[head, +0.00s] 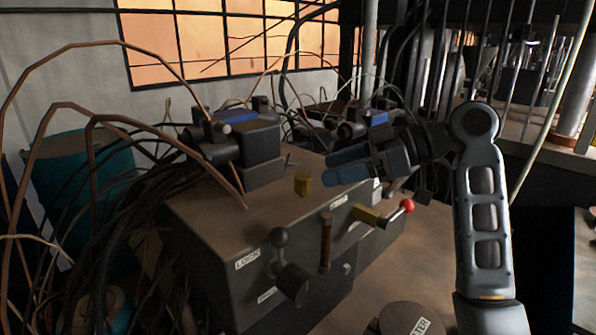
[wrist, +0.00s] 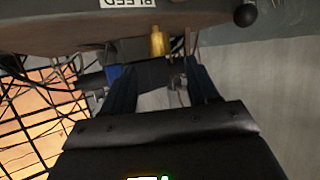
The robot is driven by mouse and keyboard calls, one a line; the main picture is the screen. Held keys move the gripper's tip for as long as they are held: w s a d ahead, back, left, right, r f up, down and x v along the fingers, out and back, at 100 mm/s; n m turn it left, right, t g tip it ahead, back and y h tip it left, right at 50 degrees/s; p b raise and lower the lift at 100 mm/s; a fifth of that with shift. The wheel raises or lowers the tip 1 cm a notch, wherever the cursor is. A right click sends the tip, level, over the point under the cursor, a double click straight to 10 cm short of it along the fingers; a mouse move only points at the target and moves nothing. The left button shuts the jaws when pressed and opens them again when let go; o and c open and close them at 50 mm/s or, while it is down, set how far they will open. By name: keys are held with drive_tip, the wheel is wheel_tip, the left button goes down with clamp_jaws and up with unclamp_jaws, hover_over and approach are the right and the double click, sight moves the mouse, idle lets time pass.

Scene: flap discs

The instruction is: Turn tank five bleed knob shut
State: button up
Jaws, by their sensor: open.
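My gripper (head: 330,172) is open, its two blue-grey fingers pointing left over the grey cabinet top. In the wrist view my gripper (wrist: 163,88) has its fingers apart with nothing held between them. A small brass knob (wrist: 157,41) stands beyond the fingertips there, beside an upside-down label (wrist: 128,3) reading BLEED. In the head view a brass knob (head: 303,184) stands up from the cabinet, just left of the fingertips and apart from them. I cannot read a tank number in either view.
The cabinet front (head: 235,288) carries a black ball lever (head: 290,277), an upright brass rod (head: 326,240) and a red-tipped lever (head: 405,206). A black box with a blue top (head: 247,145) stands behind left. Cables crowd the left side.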

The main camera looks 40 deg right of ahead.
sight(307, 176)
drive_tip(key=p+x, duration=0.1)
drive_tip(key=x, duration=0.6)
drive_tip(key=c, duration=0.9)
drive_tip(key=shift+c, duration=0.2)
